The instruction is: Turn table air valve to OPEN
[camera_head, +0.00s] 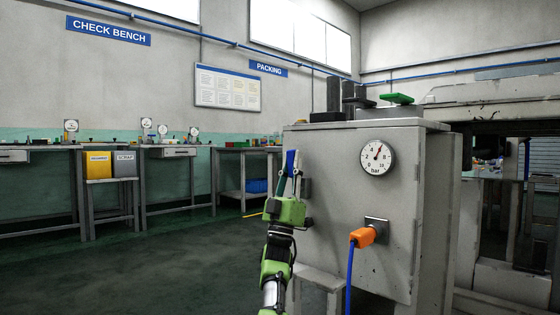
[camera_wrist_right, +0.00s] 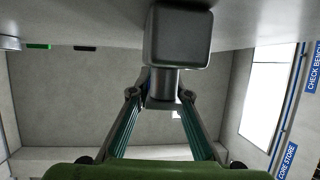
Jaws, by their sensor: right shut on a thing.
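A grey cabinet (camera_head: 350,230) stands right of centre in the head view. On its left side is a small grey valve mount (camera_head: 305,188) with an upright blue handle (camera_head: 290,163), which I take to be the table air valve. My right gripper (camera_head: 290,176) is at this handle, its fingers pointing up and closed around it. In the right wrist view my right gripper (camera_wrist_right: 161,100) closes at the lower part of a grey block and stem (camera_wrist_right: 178,45). The exact contact is partly hidden, and no OPEN mark is readable. My left gripper is not in view.
The cabinet front carries a round bar gauge (camera_head: 377,158) and an orange connector (camera_head: 363,237) with a blue hose (camera_head: 349,280) hanging down. A green part (camera_head: 397,98) lies on top. Benches and yellow (camera_head: 97,165) and grey bins stand at left. The floor between is clear.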

